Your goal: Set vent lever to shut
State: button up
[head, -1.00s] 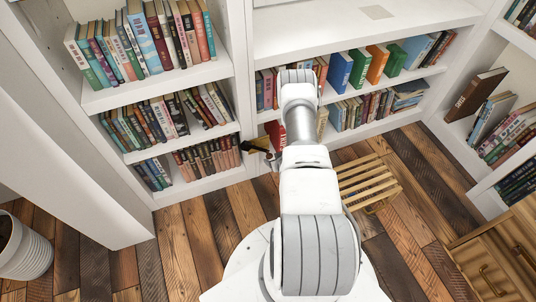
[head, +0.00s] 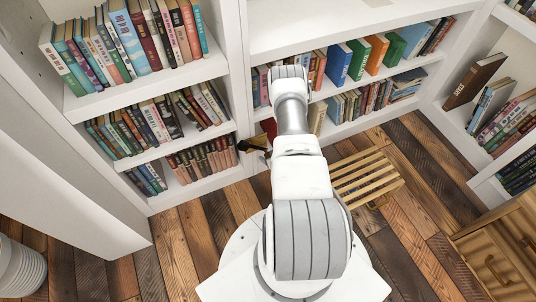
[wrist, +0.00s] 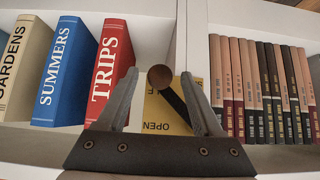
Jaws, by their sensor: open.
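The vent lever shows in the wrist view as a dark bar (wrist: 176,103) with a round brown knob (wrist: 160,77) at its upper-left end. It sits in front of a yellow plate (wrist: 158,112) lettered OPEN near the bottom; other lettering at the upper right is partly covered. My gripper (wrist: 159,75) is open, with one finger on each side of the knob. I cannot tell whether either finger touches it. In the head view my arm hides most of this spot; a small dark and yellow patch (head: 254,144) shows left of the arm, at the shelf upright.
A red book (wrist: 108,76) lettered TRIPS stands close left of the gripper, beside a blue one (wrist: 65,72). Several brown and dark books (wrist: 265,90) stand right of the white upright. Plank floor (head: 200,235) is clear at left.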

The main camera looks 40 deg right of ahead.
grip_shut()
dwell(0.4)
dwell(1.1)
